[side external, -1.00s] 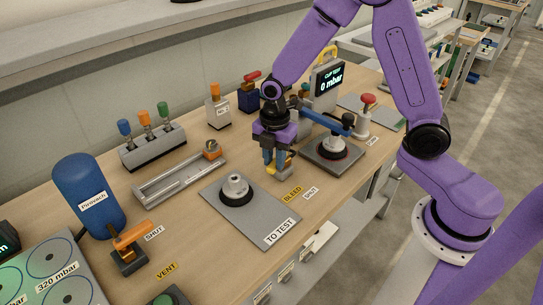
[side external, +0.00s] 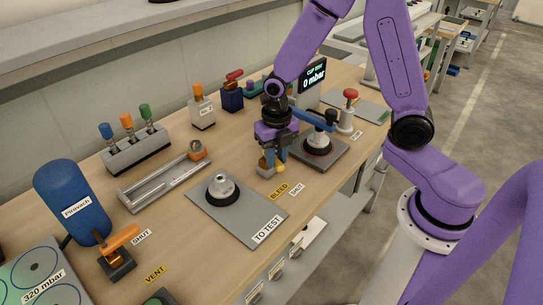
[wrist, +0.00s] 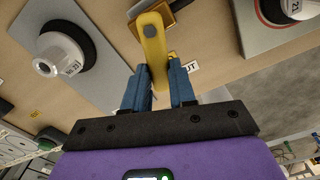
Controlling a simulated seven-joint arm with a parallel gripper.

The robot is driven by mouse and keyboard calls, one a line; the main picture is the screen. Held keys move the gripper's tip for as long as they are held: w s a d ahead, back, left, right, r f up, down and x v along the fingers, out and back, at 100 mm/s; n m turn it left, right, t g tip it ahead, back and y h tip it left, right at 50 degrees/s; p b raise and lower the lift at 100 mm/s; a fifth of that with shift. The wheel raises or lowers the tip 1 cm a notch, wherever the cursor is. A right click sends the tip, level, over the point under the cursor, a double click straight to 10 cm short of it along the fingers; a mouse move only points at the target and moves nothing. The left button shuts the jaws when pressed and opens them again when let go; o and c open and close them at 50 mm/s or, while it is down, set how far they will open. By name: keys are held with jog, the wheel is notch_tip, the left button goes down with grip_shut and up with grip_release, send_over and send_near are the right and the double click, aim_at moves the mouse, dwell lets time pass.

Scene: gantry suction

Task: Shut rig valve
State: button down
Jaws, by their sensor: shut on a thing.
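A small valve with a yellow lever (wrist: 153,50) stands on the bench beside the yellow BLEED label (side external: 280,191) and the white SHUT label (side external: 297,188). My gripper (side external: 275,165) points down over it with its blue fingers shut on the yellow lever. In the wrist view the lever lies between the two fingertips (wrist: 168,85), its far end over the brass-coloured valve body (wrist: 178,8). The SHUT label is partly hidden behind a finger there. In the side view the fingers hide much of the valve.
A grey TO TEST plate (side external: 252,222) with a suction cup (side external: 222,187) lies to the left. A blue-levered cup stand (side external: 318,142) is close on the right. An orange-handled valve (side external: 120,238) and a blue tank (side external: 70,205) stand at left. A display (side external: 313,75) reads 0 mbar.

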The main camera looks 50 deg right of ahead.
jog(key=shift+s+d+n, duration=0.1)
jog(key=shift+d+n, duration=0.3)
jog(key=shift+n, duration=0.6)
jog(key=shift+d+n, duration=0.4)
jog(key=shift+n, duration=0.6)
jog(key=c, duration=0.9)
grip_release()
jog(key=shift+r, duration=0.1)
notch_tip(320, 180, up, 17)
jog(key=shift+r, duration=0.15)
jog(key=shift+s, duration=0.1)
